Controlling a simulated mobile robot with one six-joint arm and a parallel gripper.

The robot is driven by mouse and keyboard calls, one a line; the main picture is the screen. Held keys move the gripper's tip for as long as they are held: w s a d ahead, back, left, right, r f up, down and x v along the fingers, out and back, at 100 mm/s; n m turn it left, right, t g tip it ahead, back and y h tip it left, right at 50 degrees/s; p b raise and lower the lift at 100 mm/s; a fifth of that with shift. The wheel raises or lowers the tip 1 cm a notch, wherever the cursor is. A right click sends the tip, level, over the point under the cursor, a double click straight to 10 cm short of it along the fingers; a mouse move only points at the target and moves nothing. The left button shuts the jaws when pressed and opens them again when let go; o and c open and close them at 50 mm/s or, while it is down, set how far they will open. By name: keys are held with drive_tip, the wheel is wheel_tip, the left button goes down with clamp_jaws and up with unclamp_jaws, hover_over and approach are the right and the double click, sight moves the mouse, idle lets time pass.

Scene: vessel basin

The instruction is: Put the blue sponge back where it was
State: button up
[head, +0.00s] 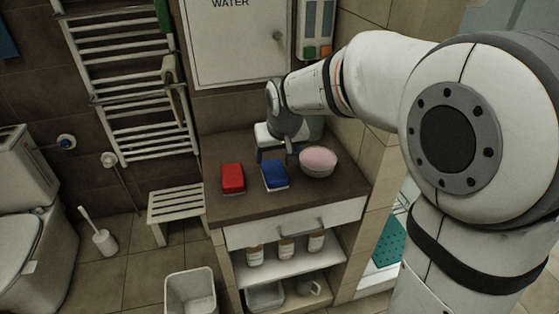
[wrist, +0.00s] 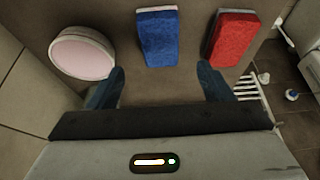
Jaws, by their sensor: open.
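The blue sponge (head: 274,174) lies on the brown counter top (head: 230,209), between a red sponge (head: 232,178) on its left and a pink round bowl or dish (head: 318,161) on its right. In the wrist view the blue sponge (wrist: 158,38) lies ahead of the gap between my fingers, with the red sponge (wrist: 232,38) to its right and the pink dish (wrist: 82,53) to its left. My gripper (head: 275,154) is open and empty, just behind the blue sponge. In the wrist view its two fingers (wrist: 160,85) are wide apart, and I see no contact with the sponge.
Under the counter are a drawer (head: 290,224) and shelves with several pill bottles (head: 285,247). A white cabinet (head: 236,45) hangs on the wall behind. A towel rail (head: 120,80), a slatted stool (head: 176,204) and a bin (head: 190,291) stand to the left. The counter's front strip is clear.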

drive_tip(key=s+d+m+g, duration=0.1)
drive_tip(key=s+d, duration=0.7)
drive_tip(key=s, duration=0.3)
drive_tip(key=s+d+f+m+g+h, duration=0.1)
drive_tip(key=s+d+m, duration=0.1)
drive_tip(key=s+d, duration=0.6)
drive_tip(key=s, duration=0.3)
